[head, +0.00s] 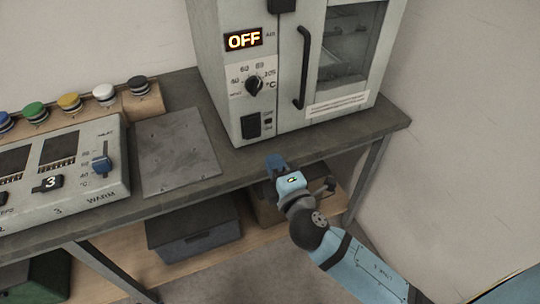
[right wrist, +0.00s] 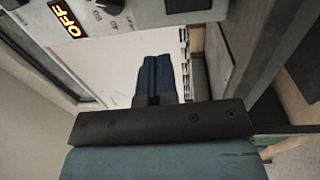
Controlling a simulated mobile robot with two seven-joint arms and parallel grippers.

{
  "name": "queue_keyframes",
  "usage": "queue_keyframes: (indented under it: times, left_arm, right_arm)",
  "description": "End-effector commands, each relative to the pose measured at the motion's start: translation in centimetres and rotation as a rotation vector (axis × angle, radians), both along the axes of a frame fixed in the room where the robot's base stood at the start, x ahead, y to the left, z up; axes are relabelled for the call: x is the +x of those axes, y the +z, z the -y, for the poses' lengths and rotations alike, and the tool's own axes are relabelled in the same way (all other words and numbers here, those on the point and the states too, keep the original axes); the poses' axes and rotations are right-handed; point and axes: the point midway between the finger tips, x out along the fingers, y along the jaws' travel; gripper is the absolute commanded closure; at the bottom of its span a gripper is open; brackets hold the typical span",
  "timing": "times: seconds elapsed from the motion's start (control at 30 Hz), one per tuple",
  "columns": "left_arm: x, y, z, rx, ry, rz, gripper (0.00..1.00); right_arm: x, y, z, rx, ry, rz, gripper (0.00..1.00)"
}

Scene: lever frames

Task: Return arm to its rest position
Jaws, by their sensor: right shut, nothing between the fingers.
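My right arm comes in from the bottom right in the head view. Its gripper (head: 275,161) is in front of the table's front edge, below the oven, with nothing held. In the right wrist view the two blue fingers (right wrist: 157,72) lie together, shut. The gripper looks apart from the oven (head: 300,75), whose display (head: 243,40) reads OFF. That display also shows at the top left of the right wrist view (right wrist: 67,17). My left gripper is not in view.
The grey table (head: 370,128) carries the oven, a flat metal plate (head: 177,150) and a control panel (head: 60,165) with a blue slider. Several coloured knobs (head: 69,101) stand behind the panel. A lower shelf holds a dark box (head: 193,228). Floor right of the table looks free.

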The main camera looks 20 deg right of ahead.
Motion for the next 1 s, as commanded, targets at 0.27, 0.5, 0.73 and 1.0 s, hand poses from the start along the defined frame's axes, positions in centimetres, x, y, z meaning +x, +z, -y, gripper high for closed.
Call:
queue_keyframes:
  times: [0.27, 0.5, 0.73, 1.0]
  left_arm:
    - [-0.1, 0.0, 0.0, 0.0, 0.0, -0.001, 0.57]
    - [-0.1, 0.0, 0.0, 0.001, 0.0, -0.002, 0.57]
    - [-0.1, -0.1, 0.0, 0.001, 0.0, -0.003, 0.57]
    - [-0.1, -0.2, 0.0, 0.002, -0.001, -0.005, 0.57]
  right_arm:
    - [0.0, 0.0, 0.0, -0.001, 0.0, 0.001, 1.0]
    - [-0.1, -0.1, 0.0, 0.006, 0.001, -0.004, 1.0]
    - [-2.9, -6.5, 0.6, 0.362, 0.014, -0.242, 1.0]
    - [-10.2, -15.6, 1.0, 1.051, -0.075, -0.603, 1.0]
